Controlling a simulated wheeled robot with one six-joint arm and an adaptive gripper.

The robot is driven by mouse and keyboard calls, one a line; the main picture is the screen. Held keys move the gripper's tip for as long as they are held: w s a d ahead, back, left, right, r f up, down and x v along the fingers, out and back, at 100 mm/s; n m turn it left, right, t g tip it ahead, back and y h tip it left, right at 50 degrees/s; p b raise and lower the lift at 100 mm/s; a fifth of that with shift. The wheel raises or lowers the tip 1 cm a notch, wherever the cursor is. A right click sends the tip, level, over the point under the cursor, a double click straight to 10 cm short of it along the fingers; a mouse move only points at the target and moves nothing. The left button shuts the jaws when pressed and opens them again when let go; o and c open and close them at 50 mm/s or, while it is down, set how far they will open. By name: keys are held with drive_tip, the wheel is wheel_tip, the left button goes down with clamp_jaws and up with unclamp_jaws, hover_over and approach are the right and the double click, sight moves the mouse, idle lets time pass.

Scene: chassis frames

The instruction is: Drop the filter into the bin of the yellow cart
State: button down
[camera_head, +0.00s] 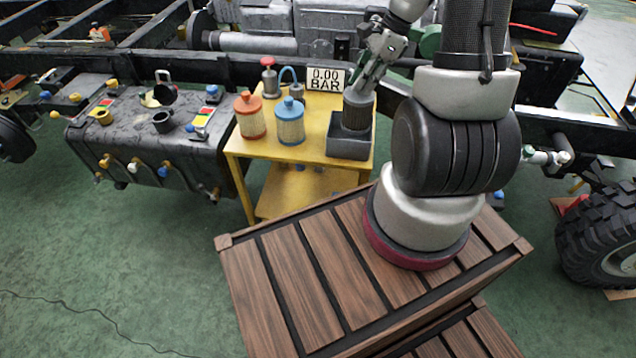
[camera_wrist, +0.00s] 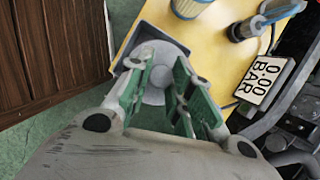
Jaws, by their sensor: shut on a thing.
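The filter, a dark ribbed cylinder (camera_head: 357,112), stands upright at the right end of the yellow cart (camera_head: 300,147). My gripper (camera_head: 364,80) reaches down from above and is shut on its top. In the wrist view the green-padded fingers of my gripper (camera_wrist: 158,92) lie on both sides of the grey round top of the filter (camera_wrist: 155,72). The grey bin (camera_head: 348,149) is on the cart top, directly under the filter. The filter's lower end overlaps the bin's opening; I cannot tell whether it touches the bottom. The bin's rim (camera_wrist: 147,28) also shows in the wrist view.
An orange canister (camera_head: 250,116) and a blue-topped canister (camera_head: 290,128) stand left of the bin. A 0.00 BAR sign (camera_head: 326,79) and a red-topped fitting (camera_head: 269,77) are behind them. The chassis rail (camera_head: 140,65) runs behind the cart.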

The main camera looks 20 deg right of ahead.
drive_tip(key=shift+f, duration=1.15)
drive_tip(key=c, duration=1.2)
unclamp_jaws()
drive_tip(key=shift+d, duration=0.1)
drive_tip(key=v, duration=1.2)
drive_tip(key=shift+s, duration=0.1)
